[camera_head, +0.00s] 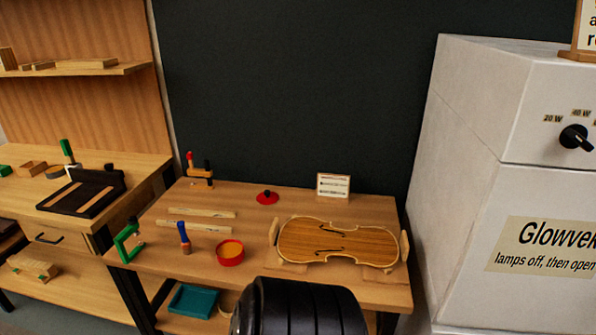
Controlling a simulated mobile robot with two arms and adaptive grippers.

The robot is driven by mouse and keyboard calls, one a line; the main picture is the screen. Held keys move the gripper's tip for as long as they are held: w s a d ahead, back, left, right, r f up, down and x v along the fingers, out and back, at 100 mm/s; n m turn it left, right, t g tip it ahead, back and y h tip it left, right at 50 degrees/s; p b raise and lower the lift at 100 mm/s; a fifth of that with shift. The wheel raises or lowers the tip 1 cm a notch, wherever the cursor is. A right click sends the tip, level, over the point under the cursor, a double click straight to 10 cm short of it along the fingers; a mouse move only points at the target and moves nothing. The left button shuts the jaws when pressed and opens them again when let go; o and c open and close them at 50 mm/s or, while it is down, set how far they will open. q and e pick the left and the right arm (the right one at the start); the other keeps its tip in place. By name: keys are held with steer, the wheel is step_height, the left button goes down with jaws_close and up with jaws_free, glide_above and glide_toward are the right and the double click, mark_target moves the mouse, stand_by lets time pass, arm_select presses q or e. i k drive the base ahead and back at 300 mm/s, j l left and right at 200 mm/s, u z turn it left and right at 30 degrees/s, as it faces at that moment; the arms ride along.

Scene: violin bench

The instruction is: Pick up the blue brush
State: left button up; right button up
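The blue brush (184,237) seems to be the small upright object with a blue upper part and a reddish lower part. It stands on the wooden bench (365,208), left of a round red container with orange contents (230,252). Its fine details are too small to tell. Neither of my grippers shows. A black rounded part of my own body fills the bottom middle and hides part of the bench's front edge.
A violin body (338,242) rests in a wooden cradle right of the container. A green clamp (127,241) is at the left edge, with pale strips (202,213) behind the brush. A red lid (267,197) and small sign (333,185) stand farther back. A white cabinet (470,150) bounds the right.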

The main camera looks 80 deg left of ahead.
mark_target(185, 244)
steer(key=u, duration=2.5)
